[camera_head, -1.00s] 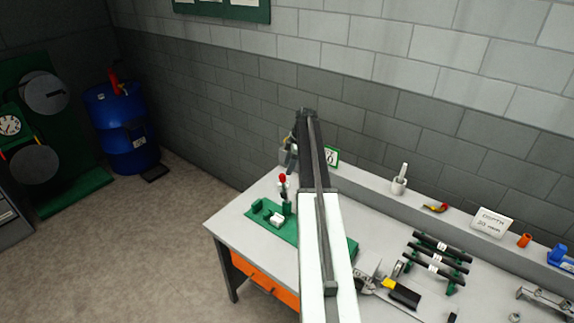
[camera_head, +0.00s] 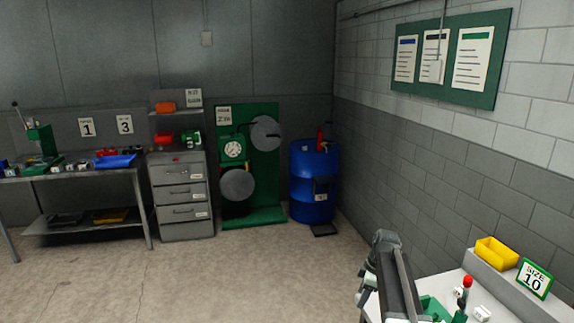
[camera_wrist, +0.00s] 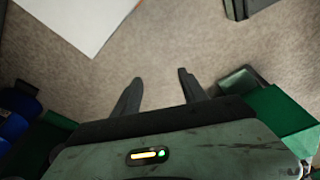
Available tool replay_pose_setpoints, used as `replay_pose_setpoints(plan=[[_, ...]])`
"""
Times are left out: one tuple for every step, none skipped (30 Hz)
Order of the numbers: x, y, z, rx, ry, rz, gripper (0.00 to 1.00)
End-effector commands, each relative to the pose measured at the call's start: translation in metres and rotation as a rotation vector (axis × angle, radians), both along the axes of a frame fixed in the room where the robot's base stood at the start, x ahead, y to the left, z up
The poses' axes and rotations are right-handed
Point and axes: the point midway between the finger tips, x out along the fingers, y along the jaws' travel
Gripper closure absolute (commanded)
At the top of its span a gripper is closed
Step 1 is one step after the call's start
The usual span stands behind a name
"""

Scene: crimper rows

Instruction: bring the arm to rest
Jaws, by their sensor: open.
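My arm (camera_head: 398,285) reaches away from the lower right of the head view, beside the left edge of a white-topped bench (camera_head: 452,280). Its end is at the upper tip of the arm, where the fingers cannot be made out. In the wrist view my gripper (camera_wrist: 157,84) shows two dark fingers spread apart with nothing between them. Brown floor (camera_wrist: 210,40) lies beyond the fingers.
The bench holds a yellow bin (camera_head: 497,252), a size 10 sign (camera_head: 534,279) and a red-topped tool (camera_head: 466,288). A blue drum (camera_head: 312,185), a green machine panel (camera_head: 262,185), a drawer cabinet (camera_head: 181,195) and another bench (camera_head: 75,175) stand behind. Floor between is clear.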

Motion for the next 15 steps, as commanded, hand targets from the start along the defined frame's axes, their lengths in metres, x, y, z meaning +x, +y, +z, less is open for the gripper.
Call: replay_pose_setpoints(plan=[[-0.037, 0.042, -0.024, -0.012, 0.024, -0.039, 0.50], [-0.054, 0.062, -0.031, -0.022, 0.041, -0.084, 0.50], [-0.079, 0.085, -0.039, -0.036, 0.064, -0.159, 0.50], [-0.098, 0.099, -0.044, -0.047, 0.081, -0.227, 0.50], [-0.118, 0.110, -0.048, -0.058, 0.096, -0.304, 0.50], [-0.142, 0.118, -0.052, -0.074, 0.115, -0.424, 0.50], [-0.159, 0.120, -0.052, -0.084, 0.127, -0.525, 0.50], [-0.172, 0.118, -0.050, -0.094, 0.137, -0.628, 0.50], [-0.185, 0.112, -0.047, -0.102, 0.147, -0.762, 0.50], [-0.192, 0.109, -0.047, -0.107, 0.154, -0.853, 0.50], [-0.197, 0.107, -0.046, -0.109, 0.159, -0.936, 0.50], [-0.198, 0.105, -0.046, -0.112, 0.166, -1.031, 0.50], [-0.198, 0.104, -0.046, -0.113, 0.169, -1.091, 0.50], [-0.196, 0.103, -0.046, -0.111, 0.172, -1.142, 0.50], [-0.195, 0.103, -0.046, -0.108, 0.177, -1.195, 0.50]])
